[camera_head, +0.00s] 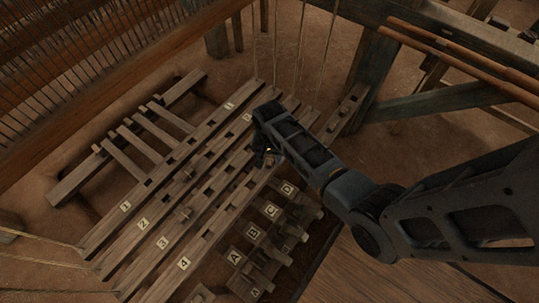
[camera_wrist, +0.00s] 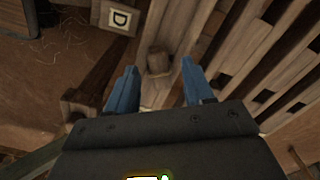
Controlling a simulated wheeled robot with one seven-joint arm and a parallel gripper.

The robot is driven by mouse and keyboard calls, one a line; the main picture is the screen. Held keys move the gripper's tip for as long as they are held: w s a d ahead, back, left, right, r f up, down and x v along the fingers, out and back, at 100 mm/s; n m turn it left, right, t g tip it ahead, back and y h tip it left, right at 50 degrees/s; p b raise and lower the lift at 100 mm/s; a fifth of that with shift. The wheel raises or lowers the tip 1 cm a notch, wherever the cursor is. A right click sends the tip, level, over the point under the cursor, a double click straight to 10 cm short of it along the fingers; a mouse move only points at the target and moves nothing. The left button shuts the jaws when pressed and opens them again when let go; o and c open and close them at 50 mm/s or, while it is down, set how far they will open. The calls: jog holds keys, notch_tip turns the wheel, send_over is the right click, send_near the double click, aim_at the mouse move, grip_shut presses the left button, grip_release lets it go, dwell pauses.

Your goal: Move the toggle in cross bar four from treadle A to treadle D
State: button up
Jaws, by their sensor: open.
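My gripper (camera_head: 268,156) is over the far right end of cross bar four (camera_head: 205,238), on the side of treadle D. In the wrist view its two blue fingers (camera_wrist: 159,78) are open. A short wooden toggle (camera_wrist: 158,60) shows between and just beyond the fingertips, with a gap on each side. It stands by the "D" label (camera_wrist: 121,18) of treadle D (camera_head: 287,190). Whether it is fully down in the bar cannot be told. In the head view my gripper hides this spot. Treadle A (camera_head: 235,258) is at the near end.
Cross bars one (camera_head: 165,165), two (camera_head: 178,182) and three (camera_head: 190,208) run parallel on the left, with dark slots. Treadles B (camera_head: 253,234) and C (camera_head: 270,211) lie between A and D. Cords hang beyond the bars.

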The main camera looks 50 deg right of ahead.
notch_tip(320, 180, up, 8)
jog(key=p, duration=0.2)
jog(key=shift+f+p, duration=0.1)
jog(key=shift+p, duration=0.25)
notch_tip(320, 180, up, 7)
jog(key=p, duration=0.8)
send_over(270, 159)
jog(key=shift+w, duration=0.1)
